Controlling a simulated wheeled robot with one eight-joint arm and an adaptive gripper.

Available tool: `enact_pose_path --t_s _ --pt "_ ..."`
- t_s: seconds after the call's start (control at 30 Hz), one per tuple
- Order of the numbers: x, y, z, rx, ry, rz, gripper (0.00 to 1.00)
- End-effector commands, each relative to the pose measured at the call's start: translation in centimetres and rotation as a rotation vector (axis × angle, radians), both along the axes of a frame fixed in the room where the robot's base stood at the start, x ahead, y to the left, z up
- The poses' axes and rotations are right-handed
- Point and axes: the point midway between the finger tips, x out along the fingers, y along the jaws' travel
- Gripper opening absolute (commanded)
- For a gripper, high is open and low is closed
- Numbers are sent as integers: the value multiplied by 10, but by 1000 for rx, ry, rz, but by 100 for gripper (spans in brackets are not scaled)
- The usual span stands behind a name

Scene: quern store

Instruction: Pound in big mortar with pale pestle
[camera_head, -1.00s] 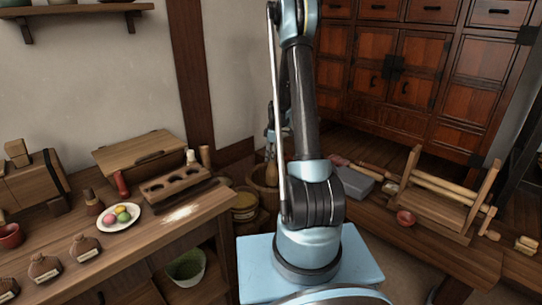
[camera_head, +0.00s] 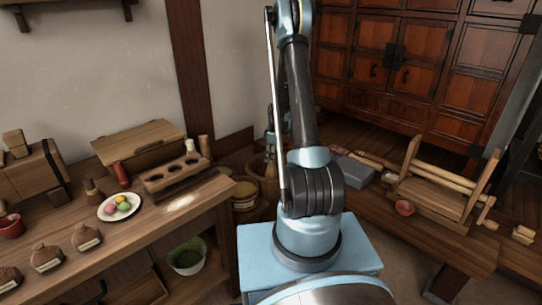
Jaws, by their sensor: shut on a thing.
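My gripper (camera_head: 270,139) is small in the picture, partly behind my own arm. It is shut on the pale pestle (camera_head: 270,153), which hangs roughly upright below it. The big mortar (camera_head: 258,175) is a brown wooden tub standing low between the left bench and the right bench. The pestle's lower part is at the mortar's mouth, seemingly inside it. My arm hides the mortar's right side, and the pestle's tip and the mortar's inside cannot be made out.
A straw-coloured tub (camera_head: 244,196) stands just left of the mortar. The left bench (camera_head: 190,212) carries a plate of coloured balls (camera_head: 119,207) and a rack with holes. The right bench (camera_head: 455,243) carries a grey block (camera_head: 354,171) and a wooden roller frame (camera_head: 433,203).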

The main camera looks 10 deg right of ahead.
Motion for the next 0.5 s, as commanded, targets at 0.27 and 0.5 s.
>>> enact_pose_path --t_s 0.27,0.5 --pt "0 0 -5 0 0 0 0" --pt "0 0 0 0 0 0 0"
